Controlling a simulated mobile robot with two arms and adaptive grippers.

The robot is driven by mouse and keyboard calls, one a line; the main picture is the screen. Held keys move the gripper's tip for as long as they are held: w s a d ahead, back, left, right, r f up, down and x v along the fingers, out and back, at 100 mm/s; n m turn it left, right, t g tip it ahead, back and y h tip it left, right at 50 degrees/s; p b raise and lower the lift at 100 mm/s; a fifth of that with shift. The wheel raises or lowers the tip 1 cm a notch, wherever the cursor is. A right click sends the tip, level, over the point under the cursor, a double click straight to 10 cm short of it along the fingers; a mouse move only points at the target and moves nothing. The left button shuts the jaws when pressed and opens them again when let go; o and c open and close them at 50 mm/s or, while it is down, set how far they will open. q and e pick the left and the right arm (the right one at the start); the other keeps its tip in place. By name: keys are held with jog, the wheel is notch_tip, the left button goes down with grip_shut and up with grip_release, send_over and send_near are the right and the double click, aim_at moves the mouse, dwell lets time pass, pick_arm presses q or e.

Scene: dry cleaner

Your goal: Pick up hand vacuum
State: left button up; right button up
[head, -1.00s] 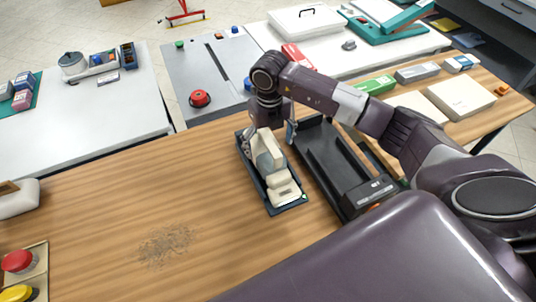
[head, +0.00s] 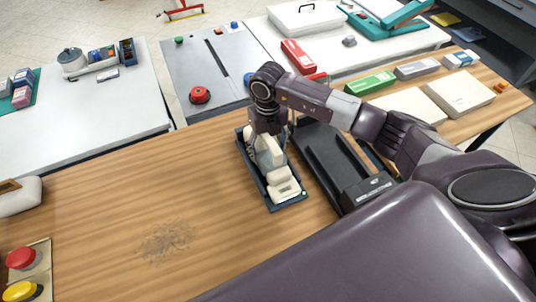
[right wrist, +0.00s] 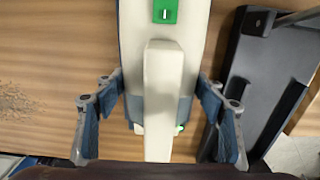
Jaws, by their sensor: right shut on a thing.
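The cream and grey-blue hand vacuum (head: 278,175) lies in a narrow dark tray (head: 292,206) on the wooden table. In the right wrist view the hand vacuum (right wrist: 163,70) shows its raised cream handle and a green button. My right gripper (head: 267,140) is over the far part of the vacuum, pointing down. In the right wrist view my right gripper (right wrist: 162,86) has one finger on each side of the vacuum's body, shut on it. The gripper hides part of the vacuum in the head view. My left gripper is not in view.
A long black dock (head: 340,165) lies close to the right of the tray. A dust patch (head: 168,241) is at the left front, with clear wood around it. Red and yellow buttons (head: 22,258) are at the left edge. Boxes, including a green one (head: 370,83), lie at the back right.

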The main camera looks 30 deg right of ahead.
jog(key=shift+w+r, duration=0.1)
jog(key=c, duration=0.4)
jog(key=shift+r, duration=0.45)
jog(key=shift+r+b, duration=2.05)
jog(key=shift+r, duration=7.5)
